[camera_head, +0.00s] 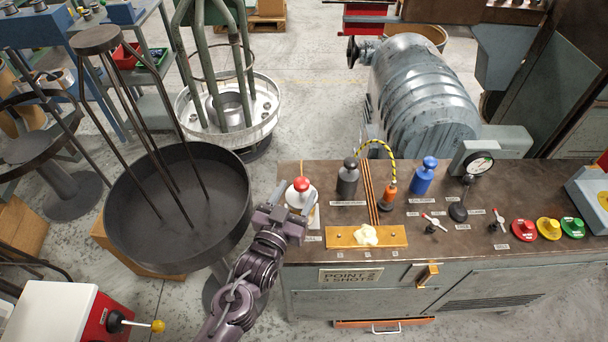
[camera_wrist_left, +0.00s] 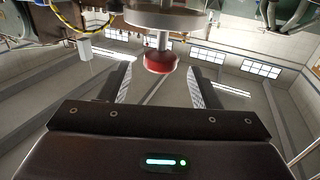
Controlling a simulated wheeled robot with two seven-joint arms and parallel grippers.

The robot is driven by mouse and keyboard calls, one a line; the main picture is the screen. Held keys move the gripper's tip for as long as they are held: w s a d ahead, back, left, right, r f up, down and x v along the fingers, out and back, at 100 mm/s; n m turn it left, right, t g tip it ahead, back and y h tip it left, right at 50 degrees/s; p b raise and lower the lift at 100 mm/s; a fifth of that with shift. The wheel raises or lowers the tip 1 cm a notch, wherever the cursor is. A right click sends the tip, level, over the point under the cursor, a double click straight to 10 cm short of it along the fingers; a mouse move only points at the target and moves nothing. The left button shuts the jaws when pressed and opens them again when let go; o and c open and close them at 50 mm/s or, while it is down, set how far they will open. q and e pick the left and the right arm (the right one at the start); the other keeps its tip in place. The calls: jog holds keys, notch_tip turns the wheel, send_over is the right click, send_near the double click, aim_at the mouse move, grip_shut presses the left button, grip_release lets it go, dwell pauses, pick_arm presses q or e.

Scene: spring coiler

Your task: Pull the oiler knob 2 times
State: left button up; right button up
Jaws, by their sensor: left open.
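The oiler (camera_head: 300,199) is a pale body with a red knob (camera_head: 302,184) on top, at the left end of the bench top. My left gripper (camera_head: 284,216) is just in front of it, slightly to its left and low. In the left wrist view, which shows the scene upside down, the red knob (camera_wrist_left: 160,62) on its metal rod lies in line with the gap between the two fingers (camera_wrist_left: 160,84). The fingers are apart, with clear space on both sides of the knob and no visible contact. My right gripper is in neither view.
The brown bench top (camera_head: 330,277) also holds a black bottle (camera_head: 347,180), an orange bottle (camera_head: 389,194), a blue bottle (camera_head: 423,177), a gauge (camera_head: 480,165) and coloured buttons (camera_head: 523,230). A black round tray (camera_head: 150,235) stands left of my arm.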

aim_at(304, 177)
pick_arm(q)
jog(key=p+x, duration=0.1)
jog(key=x, duration=0.4)
jog(key=shift+w+d, duration=0.15)
jog(key=shift+w, duration=0.25)
